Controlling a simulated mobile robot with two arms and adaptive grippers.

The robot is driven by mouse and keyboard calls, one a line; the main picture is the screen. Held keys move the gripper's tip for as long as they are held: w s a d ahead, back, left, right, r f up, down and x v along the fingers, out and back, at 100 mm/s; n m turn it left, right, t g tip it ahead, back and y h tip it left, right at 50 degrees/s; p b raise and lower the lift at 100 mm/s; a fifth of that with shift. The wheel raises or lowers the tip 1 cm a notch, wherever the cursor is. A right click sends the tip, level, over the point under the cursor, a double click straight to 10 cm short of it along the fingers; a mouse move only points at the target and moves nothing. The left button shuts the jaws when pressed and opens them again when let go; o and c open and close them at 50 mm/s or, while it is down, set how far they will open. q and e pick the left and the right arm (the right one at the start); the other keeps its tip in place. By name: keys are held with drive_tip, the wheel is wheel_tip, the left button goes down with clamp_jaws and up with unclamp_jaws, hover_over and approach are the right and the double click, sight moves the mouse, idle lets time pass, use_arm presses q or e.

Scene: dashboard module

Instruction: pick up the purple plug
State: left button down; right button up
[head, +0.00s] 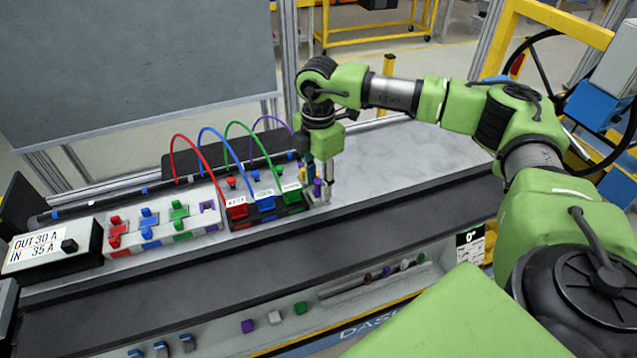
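My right gripper (321,190) points down at the right end of the row of plugs. A small purple piece, which looks like the purple plug (317,188), shows at its fingertips. The fingers stand close around it, but I cannot tell whether they press on it. A thin purple cable (268,118) arcs up behind the row and runs down behind my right gripper. Part of the plug and its seat is hidden by the fingers. My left gripper is not in view.
Red (237,211), blue (265,203) and green (292,196) plugs with arched cables stand just left of my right gripper. A white block (125,250) with coloured connectors and a display box (50,248) lie further left. The grey table (400,150) is clear to the right.

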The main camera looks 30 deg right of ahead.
sight(318, 181)
clamp_jaws()
drive_tip(key=shift+w, duration=0.1)
drive_tip(key=shift+r+b, duration=0.4)
drive_tip(key=shift+b, duration=0.25)
wheel_tip(318, 181, up, 2)
drive_tip(key=shift+a+r+b, duration=0.1)
drive_tip(key=shift+b, duration=0.8)
drive_tip(key=s+a+r+b, duration=0.5)
drive_tip(key=s+a+r, duration=0.2)
drive_tip(key=s+r, duration=0.3)
drive_tip(key=shift+s+a, duration=0.25)
drive_tip(key=shift+s, duration=0.75)
